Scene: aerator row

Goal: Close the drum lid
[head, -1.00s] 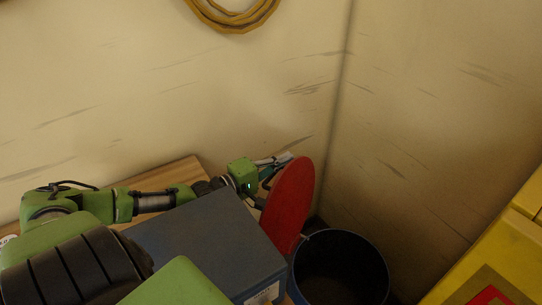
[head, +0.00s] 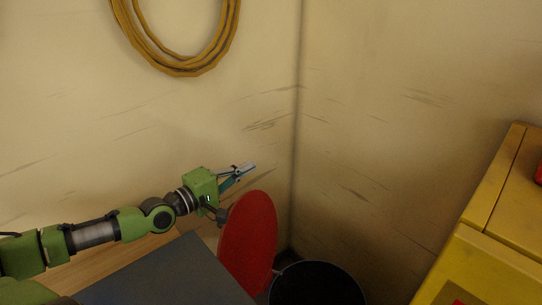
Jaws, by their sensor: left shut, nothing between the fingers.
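The red drum lid (head: 249,243) stands open, nearly upright, at the left side of the drum. The dark drum (head: 318,285) is at the bottom of the view, its open mouth showing and its lower part cut off by the frame. My left gripper (head: 246,169) is shut and empty, above and behind the top of the lid, near the back wall. I cannot tell whether any part of it touches the lid. My right gripper is not in view.
A grey box (head: 165,277) stands left of the lid, in front of a wooden surface (head: 112,262). A yellow cabinet (head: 490,262) stands at the right. A coiled yellow hose (head: 190,68) hangs on the back wall. The wall corner is close behind the drum.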

